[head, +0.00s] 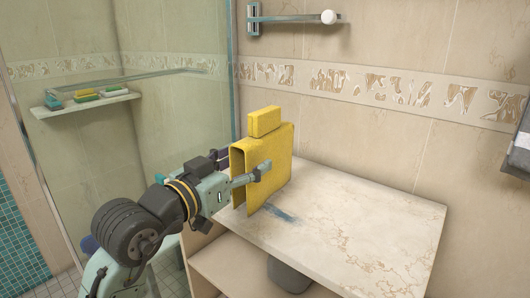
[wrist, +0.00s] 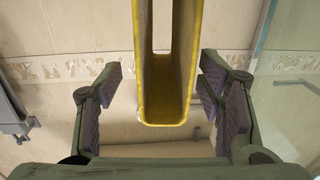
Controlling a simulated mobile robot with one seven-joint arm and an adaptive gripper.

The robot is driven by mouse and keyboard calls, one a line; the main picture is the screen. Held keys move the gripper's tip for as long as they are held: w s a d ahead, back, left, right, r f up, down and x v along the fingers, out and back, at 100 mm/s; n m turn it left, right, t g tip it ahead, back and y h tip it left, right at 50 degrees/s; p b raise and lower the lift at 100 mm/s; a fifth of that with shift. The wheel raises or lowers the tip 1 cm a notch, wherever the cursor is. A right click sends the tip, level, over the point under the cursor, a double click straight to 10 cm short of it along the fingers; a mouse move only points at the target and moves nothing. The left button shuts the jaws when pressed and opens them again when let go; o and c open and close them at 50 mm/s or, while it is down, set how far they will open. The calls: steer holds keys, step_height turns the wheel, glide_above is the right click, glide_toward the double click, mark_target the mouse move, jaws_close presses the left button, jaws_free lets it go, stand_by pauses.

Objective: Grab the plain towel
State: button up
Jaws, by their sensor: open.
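A plain yellow folded towel (head: 278,150) stands upright on the vanity counter in the head view, with an open slot in its near end. In the wrist view the towel (wrist: 164,110) hangs in the middle of the picture as a yellow U shape. My gripper (head: 243,163) is at the towel's near end, one finger on each side. In the wrist view my gripper (wrist: 160,85) is open, with a visible gap between each finger and the towel. The far finger is partly hidden in the head view.
The marble counter (head: 370,220) is clear to the right, with a bluish streak beside the towel. A glass panel (head: 180,110) stands behind my arm. A grey cloth (head: 518,150) hangs at the right edge.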

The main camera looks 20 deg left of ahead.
mark_target(265, 156)
steer(key=x, duration=0.1)
steer(key=p+x, duration=0.1)
steer(key=x, duration=0.2)
steer(key=shift+w+r+p, duration=0.2)
steer(key=shift+r+p, duration=0.05)
steer(key=shift+p, duration=0.15)
steer(key=shift+w+f, duration=0.1)
steer(key=shift+w, duration=0.35)
steer(key=c, duration=1.3)
